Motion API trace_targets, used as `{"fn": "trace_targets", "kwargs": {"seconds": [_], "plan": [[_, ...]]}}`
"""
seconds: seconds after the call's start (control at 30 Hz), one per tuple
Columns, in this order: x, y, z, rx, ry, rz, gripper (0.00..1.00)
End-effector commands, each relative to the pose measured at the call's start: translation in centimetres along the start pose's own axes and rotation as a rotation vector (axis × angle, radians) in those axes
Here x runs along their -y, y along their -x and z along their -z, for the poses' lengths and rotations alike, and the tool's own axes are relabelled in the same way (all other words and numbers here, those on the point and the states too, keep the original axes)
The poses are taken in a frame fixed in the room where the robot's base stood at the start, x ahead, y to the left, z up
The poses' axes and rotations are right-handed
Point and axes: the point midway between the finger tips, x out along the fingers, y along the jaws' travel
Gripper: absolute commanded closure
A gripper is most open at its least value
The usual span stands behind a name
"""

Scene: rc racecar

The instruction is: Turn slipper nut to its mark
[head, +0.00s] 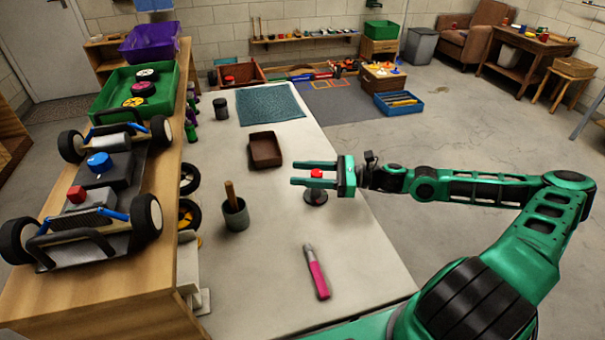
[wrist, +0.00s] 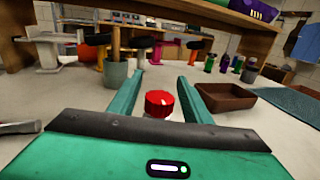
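A red round knob (head: 317,173) tops a dark round base (head: 315,198) on the pale table. It also shows in the wrist view, as a red knob (wrist: 159,102) with a white mark. My gripper (head: 293,173) is open, its fingers reaching left past either side of the red knob. In the wrist view gaps show between the knob and both fingers (wrist: 160,76). An RC car (head: 80,222) on the wooden shelf carries a blue knob (head: 99,162) with a light mark, and a smaller red knob (head: 77,194). I cannot tell which knob is the slipper nut.
A pink-handled tool (head: 318,279) lies nearer the front of the table. A grey cup (head: 235,215) with a wooden handle stands left, a brown tray (head: 265,150) behind. The wooden shelf (head: 165,225) rises along the table's left side. Bare tabletop surrounds the dark base.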

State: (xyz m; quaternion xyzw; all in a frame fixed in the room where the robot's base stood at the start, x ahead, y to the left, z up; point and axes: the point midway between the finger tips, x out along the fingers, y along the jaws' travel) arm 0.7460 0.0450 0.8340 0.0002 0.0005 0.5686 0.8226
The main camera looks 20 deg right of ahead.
Motion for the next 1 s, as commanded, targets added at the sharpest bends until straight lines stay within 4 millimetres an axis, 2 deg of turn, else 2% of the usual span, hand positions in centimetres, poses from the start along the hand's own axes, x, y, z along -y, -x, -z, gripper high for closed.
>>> {"fn": "trace_targets", "kwargs": {"seconds": [0.17,0.27,0.7,0.83,1.0], "plan": [[0.0,0.2,0.0,0.000,0.000,0.000,0.56],[0.1,0.9,0.0,-0.001,0.001,0.001,0.56],[0.1,8.5,0.1,-0.003,-0.001,0.004,0.56],[0.1,10.0,0.1,-0.002,-0.001,0.001,0.56],[0.1,10.8,0.1,-0.001,-0.001,0.001,0.56]]}}
